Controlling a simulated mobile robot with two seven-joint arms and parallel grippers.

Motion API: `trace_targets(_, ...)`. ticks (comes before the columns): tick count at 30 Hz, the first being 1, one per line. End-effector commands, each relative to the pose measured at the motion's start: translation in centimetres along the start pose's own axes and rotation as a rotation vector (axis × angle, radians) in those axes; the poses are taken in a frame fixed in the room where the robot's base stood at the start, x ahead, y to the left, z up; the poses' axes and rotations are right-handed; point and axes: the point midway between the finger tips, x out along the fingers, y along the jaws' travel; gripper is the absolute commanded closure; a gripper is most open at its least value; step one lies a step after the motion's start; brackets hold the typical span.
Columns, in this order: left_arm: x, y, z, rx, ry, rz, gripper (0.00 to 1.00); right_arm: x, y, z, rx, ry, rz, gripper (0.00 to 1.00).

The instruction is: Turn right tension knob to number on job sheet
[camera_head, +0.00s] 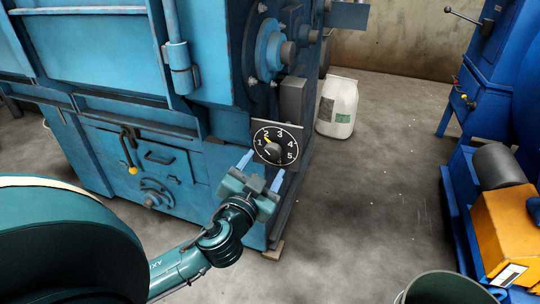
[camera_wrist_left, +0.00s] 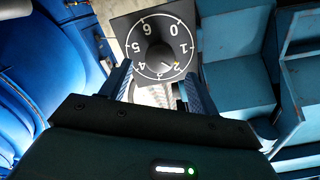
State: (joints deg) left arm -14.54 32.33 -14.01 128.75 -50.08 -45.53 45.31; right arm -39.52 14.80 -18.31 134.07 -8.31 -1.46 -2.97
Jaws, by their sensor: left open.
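The tension knob (camera_head: 272,152) is a dark round knob on a black dial plate (camera_head: 294,131) with white numbers, on the corner of the blue machine. The knob also shows in the left wrist view (camera_wrist_left: 158,54), where the dial appears upside down. Its yellow mark points at about 2. My left gripper (camera_head: 261,171) is open and empty, just below and in front of the dial. In the wrist view its two fingers (camera_wrist_left: 155,84) stand apart at the dial's near edge, short of the knob. No job sheet is readable. My right gripper is out of view.
The blue machine (camera_head: 100,45) fills the left, with a yellow-tipped lever (camera_head: 131,155) on its front. A white sack (camera_head: 338,106) stands behind it on the floor. Another blue machine with an orange part (camera_head: 510,230) stands at right. The concrete floor between is clear.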

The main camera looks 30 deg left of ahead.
Motion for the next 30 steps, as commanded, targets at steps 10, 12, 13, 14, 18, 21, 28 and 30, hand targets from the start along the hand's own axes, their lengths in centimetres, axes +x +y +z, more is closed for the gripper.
trace_targets(10,4.4,0.0,0.1,0.000,0.000,0.001,0.39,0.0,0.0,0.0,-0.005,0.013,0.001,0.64)
trace_targets(12,4.7,0.0,0.0,0.000,0.000,0.001,0.39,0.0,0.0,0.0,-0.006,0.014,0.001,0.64)
trace_targets(13,4.7,0.0,0.1,0.000,-0.001,0.001,0.39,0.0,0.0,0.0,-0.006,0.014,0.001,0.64)
trace_targets(14,4.8,0.1,0.1,0.000,-0.001,0.001,0.39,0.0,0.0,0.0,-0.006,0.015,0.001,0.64)
trace_targets(18,4.8,0.1,0.1,0.000,-0.001,0.001,0.39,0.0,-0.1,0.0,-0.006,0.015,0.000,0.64)
trace_targets(21,4.8,0.1,0.1,0.000,-0.001,0.001,0.40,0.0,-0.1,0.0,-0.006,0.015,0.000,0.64)
trace_targets(28,4.8,0.1,0.1,0.000,-0.001,0.001,0.58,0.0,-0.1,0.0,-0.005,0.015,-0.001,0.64)
trace_targets(30,4.7,0.0,0.1,0.000,-0.001,0.001,0.64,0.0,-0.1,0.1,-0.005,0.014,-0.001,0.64)
